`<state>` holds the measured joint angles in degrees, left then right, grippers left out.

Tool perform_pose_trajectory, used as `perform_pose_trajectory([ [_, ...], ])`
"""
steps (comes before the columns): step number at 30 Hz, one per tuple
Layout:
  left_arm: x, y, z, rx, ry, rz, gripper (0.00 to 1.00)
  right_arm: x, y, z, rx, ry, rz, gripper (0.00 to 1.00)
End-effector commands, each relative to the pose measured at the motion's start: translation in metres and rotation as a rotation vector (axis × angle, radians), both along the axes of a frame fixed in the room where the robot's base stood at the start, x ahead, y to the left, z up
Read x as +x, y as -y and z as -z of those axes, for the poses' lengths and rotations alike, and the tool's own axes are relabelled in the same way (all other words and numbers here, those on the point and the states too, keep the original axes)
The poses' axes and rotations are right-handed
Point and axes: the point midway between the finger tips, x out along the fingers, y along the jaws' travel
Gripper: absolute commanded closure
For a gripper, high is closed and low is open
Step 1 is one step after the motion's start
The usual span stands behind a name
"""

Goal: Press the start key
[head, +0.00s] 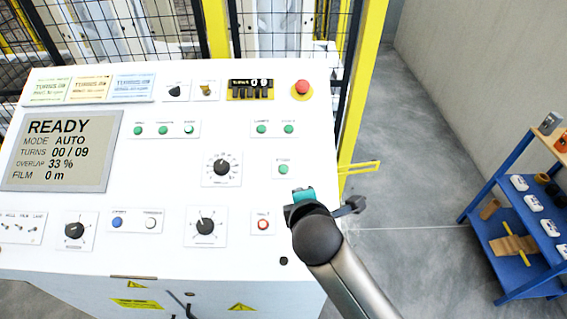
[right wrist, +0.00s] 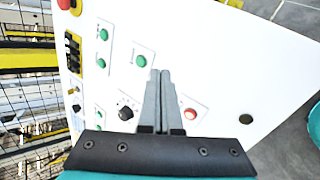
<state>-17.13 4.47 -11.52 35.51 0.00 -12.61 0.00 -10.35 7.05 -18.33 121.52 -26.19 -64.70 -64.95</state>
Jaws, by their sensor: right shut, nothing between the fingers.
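The white control panel (head: 140,250) fills the head view. A lone green key (head: 283,169) sits on its right part; its label is too small to read surely, so I cannot tell if it is the start key. It also shows in the right wrist view (right wrist: 141,61). My right gripper (right wrist: 160,72) is shut and empty, its tips just beside this green key in that picture; touch cannot be told. In the head view my right wrist hides the fingers. A red key (head: 263,224) lies below the green one. My left gripper is not in view.
The display (head: 62,150) reads READY, AUTO, turns 00 / 09. A red mushroom button (head: 302,88) is at the panel's top right. Other green keys (head: 163,130), knobs (head: 222,167) and switches surround. A yellow-framed fence stands behind; a blue shelf (head: 510,215) is at right.

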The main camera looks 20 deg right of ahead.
Motion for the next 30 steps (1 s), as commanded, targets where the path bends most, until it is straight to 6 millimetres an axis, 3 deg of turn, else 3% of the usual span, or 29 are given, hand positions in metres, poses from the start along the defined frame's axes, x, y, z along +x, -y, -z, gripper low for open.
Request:
perform_pose_trajectory([
  [1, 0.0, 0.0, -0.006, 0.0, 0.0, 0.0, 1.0, 0.014, -0.003, -0.022, -0.103, 0.039, -0.065, 1.0],
  [2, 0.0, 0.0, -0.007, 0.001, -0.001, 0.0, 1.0, 0.021, -0.004, -0.032, -0.167, 0.058, -0.101, 1.0],
  [6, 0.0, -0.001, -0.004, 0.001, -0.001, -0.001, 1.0, 0.049, -0.014, -0.049, -0.427, 0.115, -0.247, 1.0],
  [10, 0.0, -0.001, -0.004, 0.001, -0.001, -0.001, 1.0, 0.062, -0.019, -0.061, -0.568, 0.142, -0.316, 1.0],
  [23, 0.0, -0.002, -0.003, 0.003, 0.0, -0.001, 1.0, 0.066, -0.021, -0.065, -0.618, 0.151, -0.339, 1.0],
  [30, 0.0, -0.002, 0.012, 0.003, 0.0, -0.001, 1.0, 0.07, -0.02, -0.053, -0.615, 0.151, -0.337, 1.0],
])
